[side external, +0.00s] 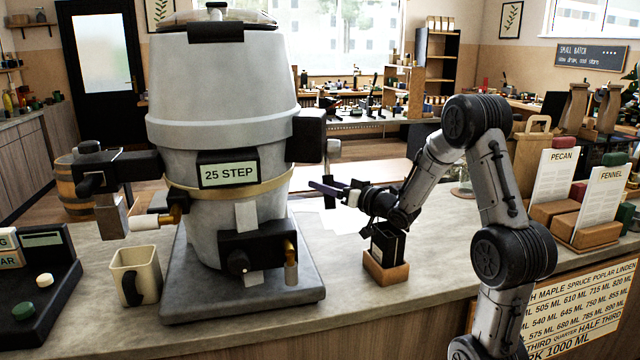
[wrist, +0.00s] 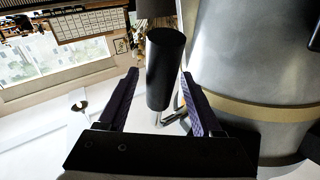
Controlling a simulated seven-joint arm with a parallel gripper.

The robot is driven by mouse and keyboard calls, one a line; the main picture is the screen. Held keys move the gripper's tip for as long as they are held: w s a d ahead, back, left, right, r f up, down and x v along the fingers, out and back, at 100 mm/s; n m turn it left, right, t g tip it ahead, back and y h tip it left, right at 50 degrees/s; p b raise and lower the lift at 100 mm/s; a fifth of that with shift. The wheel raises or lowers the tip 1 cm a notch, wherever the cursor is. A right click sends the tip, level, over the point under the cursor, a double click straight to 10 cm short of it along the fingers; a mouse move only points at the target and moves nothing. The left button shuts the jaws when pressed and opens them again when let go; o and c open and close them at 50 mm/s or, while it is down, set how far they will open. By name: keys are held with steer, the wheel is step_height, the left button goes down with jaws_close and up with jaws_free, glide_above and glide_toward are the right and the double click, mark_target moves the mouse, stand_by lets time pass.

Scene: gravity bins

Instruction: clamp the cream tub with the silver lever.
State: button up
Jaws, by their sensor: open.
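A small grey handle (side external: 331,149) shows above the fingers in the side view. Which part is the silver lever is unclear.
A black container in a wooden holder (side external: 386,268) stands below my gripper. A dark panel with buttons (side external: 40,290) is at the far left. Cards reading PECAN and FENNEL (side external: 590,195) stand at the right. The counter between machine and wooden holder is mostly clear.

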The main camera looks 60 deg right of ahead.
steer(key=shift+x, duration=1.25)
jaws_close()
stand_by(0.5)
